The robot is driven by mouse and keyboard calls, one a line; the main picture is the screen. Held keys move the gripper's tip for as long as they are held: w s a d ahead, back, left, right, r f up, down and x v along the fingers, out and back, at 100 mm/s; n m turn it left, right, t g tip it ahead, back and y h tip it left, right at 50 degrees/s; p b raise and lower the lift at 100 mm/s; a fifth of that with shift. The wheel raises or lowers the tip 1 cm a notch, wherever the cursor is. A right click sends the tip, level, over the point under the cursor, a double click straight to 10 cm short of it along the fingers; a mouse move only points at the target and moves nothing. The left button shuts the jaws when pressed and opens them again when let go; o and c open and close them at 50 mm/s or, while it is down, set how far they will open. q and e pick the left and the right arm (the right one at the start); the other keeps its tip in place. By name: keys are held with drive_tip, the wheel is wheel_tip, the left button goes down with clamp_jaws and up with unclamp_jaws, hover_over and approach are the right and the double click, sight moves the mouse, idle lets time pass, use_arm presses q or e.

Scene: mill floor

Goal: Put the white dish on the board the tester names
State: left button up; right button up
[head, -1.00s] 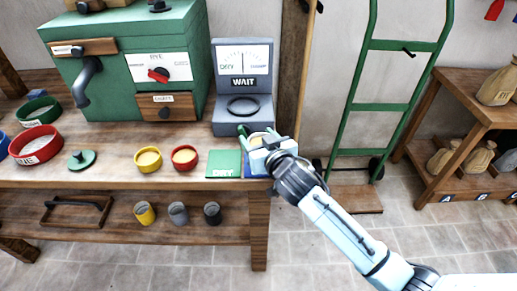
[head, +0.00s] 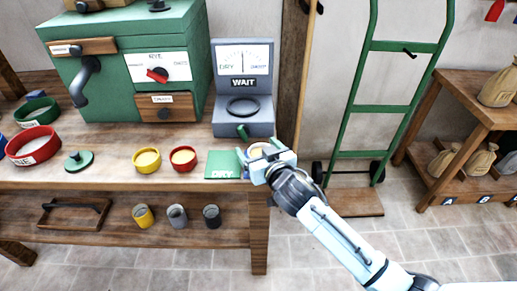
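The white dish (head: 259,150), with pale tan contents, is at the fingers of my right gripper (head: 256,157), at the right end of the bench. The gripper appears shut on it and hides part of it; I cannot tell whether the dish touches what is below. The tester (head: 243,88) behind reads WAIT, its needle near the middle between DRY and a second word; its round ring (head: 243,106) is empty. The green board (head: 223,165) marked DRY lies left of the gripper. The area of a second, blue board is covered by my gripper. My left gripper is not in view.
A yellow bowl (head: 147,160) and a red bowl (head: 183,158), both with pale contents, stand left of the green board. A green mill (head: 130,60) stands behind. A green hand truck (head: 400,90) stands right of the bench (head: 110,180).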

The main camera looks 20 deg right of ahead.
drive_tip(key=shift+r, duration=0.15)
drive_tip(key=shift+s, duration=0.35)
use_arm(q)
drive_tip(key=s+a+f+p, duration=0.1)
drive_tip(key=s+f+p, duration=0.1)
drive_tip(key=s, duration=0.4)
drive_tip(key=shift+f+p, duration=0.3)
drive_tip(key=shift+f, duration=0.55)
use_arm(e)
drive_tip(key=v, duration=1.1)
drive_tip(key=shift+s, duration=0.15)
drive_tip(key=shift+c, duration=0.3)
